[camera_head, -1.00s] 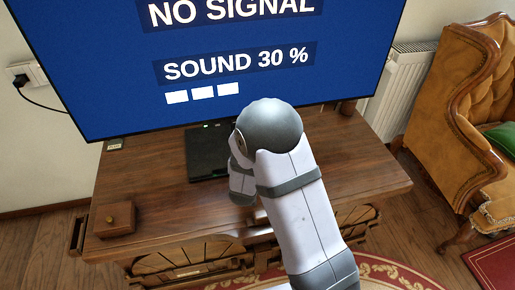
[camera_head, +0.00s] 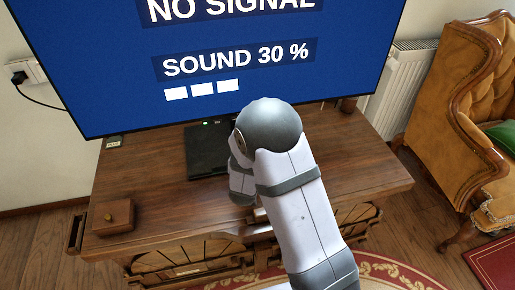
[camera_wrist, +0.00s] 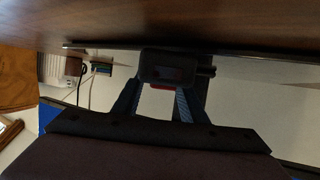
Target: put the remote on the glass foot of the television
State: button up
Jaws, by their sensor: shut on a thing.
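The television (camera_head: 230,60) stands on the wooden cabinet. Its dark glass foot (camera_head: 203,155) lies on the cabinet top, its right part hidden by my arm. In the wrist view my gripper (camera_wrist: 163,84) is shut on a dark block-shaped thing, seen end-on, which I take for the remote (camera_wrist: 168,66). A small red patch shows below it. The remote is close to the wooden top, which fills the upper edge of the upside-down wrist view; whether it touches cannot be told. In the head view my arm hides the fingers and the remote.
A tufted armchair (camera_head: 465,110) and a radiator (camera_head: 405,85) stand at the right. A cable (camera_head: 40,104) hangs at the left wall.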

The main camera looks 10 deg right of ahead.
jog(key=shift+f, duration=0.25)
jog(key=o, duration=1.3)
notch_tip(320, 180, up, 10)
jog(key=shift+f+p, duration=0.1)
jog(key=shift+p, duration=1.1)
